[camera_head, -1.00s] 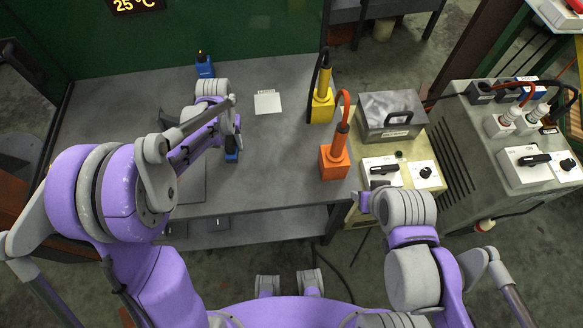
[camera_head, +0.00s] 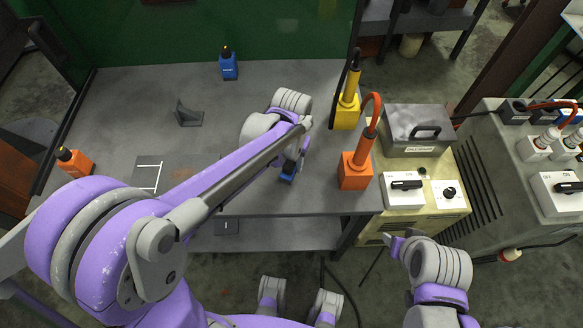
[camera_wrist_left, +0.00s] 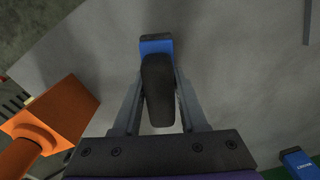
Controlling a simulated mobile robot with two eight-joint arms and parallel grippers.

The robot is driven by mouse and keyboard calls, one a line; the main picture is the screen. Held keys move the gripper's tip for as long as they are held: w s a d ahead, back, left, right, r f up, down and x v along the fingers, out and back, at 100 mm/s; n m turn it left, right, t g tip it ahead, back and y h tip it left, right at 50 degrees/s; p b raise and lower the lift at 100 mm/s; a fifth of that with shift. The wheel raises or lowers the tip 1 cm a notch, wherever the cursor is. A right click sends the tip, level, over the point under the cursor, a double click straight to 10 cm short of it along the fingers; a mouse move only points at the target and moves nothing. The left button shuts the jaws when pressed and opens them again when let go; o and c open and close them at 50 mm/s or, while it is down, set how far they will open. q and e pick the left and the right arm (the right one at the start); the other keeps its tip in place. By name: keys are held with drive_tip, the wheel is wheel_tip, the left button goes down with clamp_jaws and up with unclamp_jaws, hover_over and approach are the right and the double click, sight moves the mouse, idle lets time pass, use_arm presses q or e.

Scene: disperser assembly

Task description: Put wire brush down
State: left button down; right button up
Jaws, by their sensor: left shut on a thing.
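My left gripper (camera_head: 290,168) is over the workbench (camera_head: 250,205), near its front edge and left of the orange tool. In the left wrist view its two fingers (camera_wrist_left: 158,90) are closed on the sides of a black handle with a blue block at its far end, which I take for the wire brush (camera_wrist_left: 156,46). In the head view only the blue end of the brush (camera_head: 287,178) shows below the gripper. I cannot tell whether it touches the bench. My right gripper (camera_head: 390,240) shows in part at the lower right, off the bench; its fingers are unclear.
An orange tool (camera_head: 355,171) and a yellow tool (camera_head: 346,112) stand on the bench's right side. A blue bottle (camera_head: 228,66), a grey bracket (camera_head: 188,113), an orange bottle (camera_head: 75,162) and a white-marked plate (camera_head: 146,175) are farther left. A control box (camera_head: 405,190) stands at right.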

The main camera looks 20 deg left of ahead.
use_arm(q)
drive_tip(key=shift+f, duration=1.45)
drive_tip(key=shift+f+b, duration=0.2)
drive_tip(key=shift+b, duration=0.1)
drive_tip(key=shift+c, duration=2.2)
unclamp_jaws()
drive_tip(key=shift+d, duration=0.1)
